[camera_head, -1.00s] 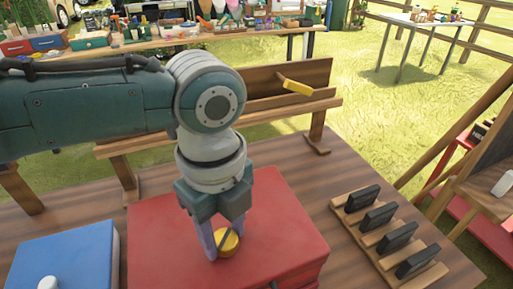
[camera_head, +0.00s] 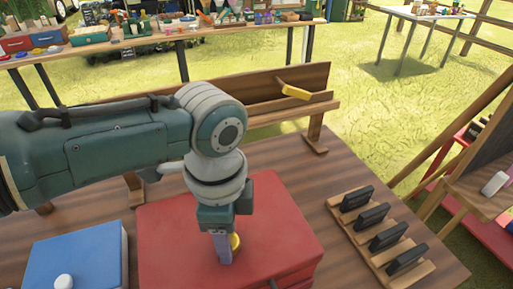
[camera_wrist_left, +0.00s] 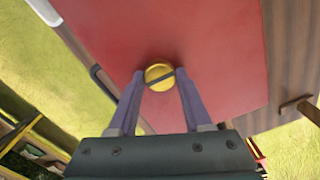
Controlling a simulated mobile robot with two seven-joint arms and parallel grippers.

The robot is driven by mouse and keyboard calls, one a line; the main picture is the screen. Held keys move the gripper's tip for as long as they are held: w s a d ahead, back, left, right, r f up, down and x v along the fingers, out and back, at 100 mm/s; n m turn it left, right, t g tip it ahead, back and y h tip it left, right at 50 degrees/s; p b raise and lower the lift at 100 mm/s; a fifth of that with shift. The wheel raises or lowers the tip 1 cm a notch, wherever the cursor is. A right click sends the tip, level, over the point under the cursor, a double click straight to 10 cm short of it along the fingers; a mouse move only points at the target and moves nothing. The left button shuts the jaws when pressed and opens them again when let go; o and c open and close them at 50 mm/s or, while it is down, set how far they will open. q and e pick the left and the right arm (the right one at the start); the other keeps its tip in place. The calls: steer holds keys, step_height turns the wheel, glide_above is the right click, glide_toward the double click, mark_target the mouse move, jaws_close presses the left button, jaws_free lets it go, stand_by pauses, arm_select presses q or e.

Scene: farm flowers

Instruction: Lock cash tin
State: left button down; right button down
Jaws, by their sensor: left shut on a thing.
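The red cash tin (camera_head: 285,225) lies on the wooden table with its lid down. A round yellow knob (camera_head: 236,243) sits on its top; in the left wrist view the yellow knob (camera_wrist_left: 159,76) has a dark slot across it. My left gripper (camera_head: 224,258) points down over the tin and is shut on the yellow knob. In the left wrist view its two fingers (camera_wrist_left: 160,80) stand on either side of the knob. The fingers partly hide the knob in the head view. My right gripper is not in view.
A blue box (camera_head: 85,258) with a white knob stands left of the tin. A wooden rack (camera_head: 410,262) with several black blocks lies to the right. A wooden bench (camera_head: 300,75) with a yellow-handled tool stands behind. Bare table lies between tin and rack.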

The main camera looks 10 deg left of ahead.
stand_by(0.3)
arm_select(q)
steer(key=shift+c, duration=1.7)
jaws_free()
step_height(320, 180, up, 10)
steer(key=p, duration=0.2)
